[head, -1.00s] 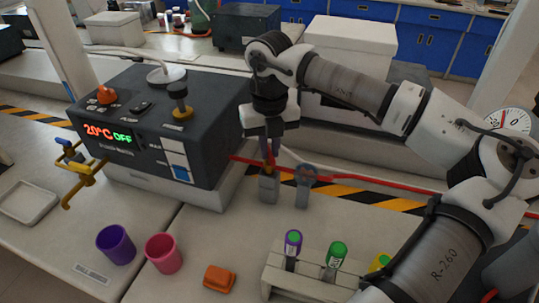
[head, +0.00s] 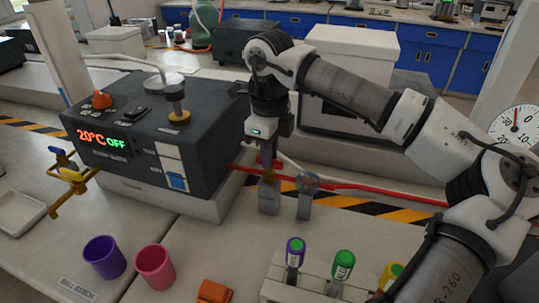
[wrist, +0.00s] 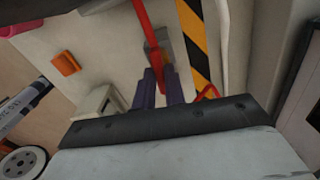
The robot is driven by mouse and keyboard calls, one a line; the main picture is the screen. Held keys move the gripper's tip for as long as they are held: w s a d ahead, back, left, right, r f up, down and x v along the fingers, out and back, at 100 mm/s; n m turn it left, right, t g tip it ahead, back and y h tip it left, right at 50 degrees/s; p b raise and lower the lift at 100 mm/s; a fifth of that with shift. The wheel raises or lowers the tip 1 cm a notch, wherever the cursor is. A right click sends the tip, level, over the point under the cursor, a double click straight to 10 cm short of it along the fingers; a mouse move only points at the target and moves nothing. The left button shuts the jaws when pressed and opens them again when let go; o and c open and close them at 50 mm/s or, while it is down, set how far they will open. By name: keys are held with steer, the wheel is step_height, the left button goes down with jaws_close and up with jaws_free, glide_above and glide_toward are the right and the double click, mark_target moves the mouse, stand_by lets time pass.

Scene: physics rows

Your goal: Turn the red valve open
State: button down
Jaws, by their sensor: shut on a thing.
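The red valve (head: 269,198) shows in the head view as a grey block on the bench with a brassy stem, under my gripper (head: 268,160). Its handle is mostly hidden there by the fingers. In the wrist view a red bar (wrist: 157,55), which looks like its handle, runs down over the grey block and between the two dark purple fingers of my gripper (wrist: 160,84). My gripper points down and is shut on it. How far the valve is turned I cannot tell.
A dark heater box (head: 150,135) reading 20°C OFF is left. A red hose (head: 380,189) runs behind the valves. A tube rack (head: 315,290) and purple (head: 104,257) and pink (head: 155,267) cups stand in front.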

steer(key=shift+n, duration=0.5)
stand_by(0.3)
steer(key=c, duration=1.5)
jaws_free()
steer(key=shift+o, duration=0.2)
steer(key=shift+r, duration=0.15)
step_height(320, 180, up, 14)
steer(key=shift+f+b, duration=0.2)
steer(key=shift+b, duration=0.1)
